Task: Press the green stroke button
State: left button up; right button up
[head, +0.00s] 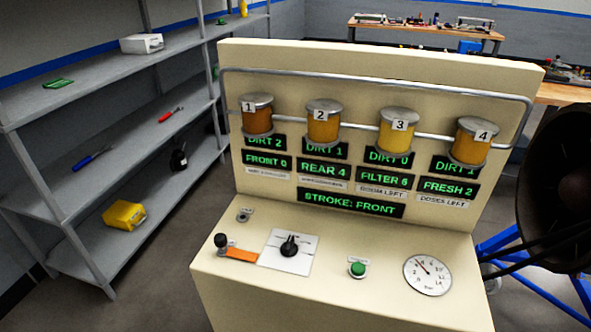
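The green stroke button (358,269) sits on the sloped top of the cream console (330,302), between the black selector knob (289,247) and the round gauge (427,275). It has a small pale label plate. Above it, the green-lit display (350,203) reads "STROKE: FRONT". Other displays read FRONT 0, REAR 4 (323,169), FILTER 6 and FRESH 2. Nothing touches the button. Neither of my grippers is in the head view.
Several numbered amber jars (323,124) hang on the console's back panel near a metal rail. A black lever (221,241) by an orange strip is at left. Grey shelves (92,82) stand left; a dark round turbine part (560,185) on a blue stand (510,243) is right.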

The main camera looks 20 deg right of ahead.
aim_at(358, 268)
jog(key=z, duration=1.05)
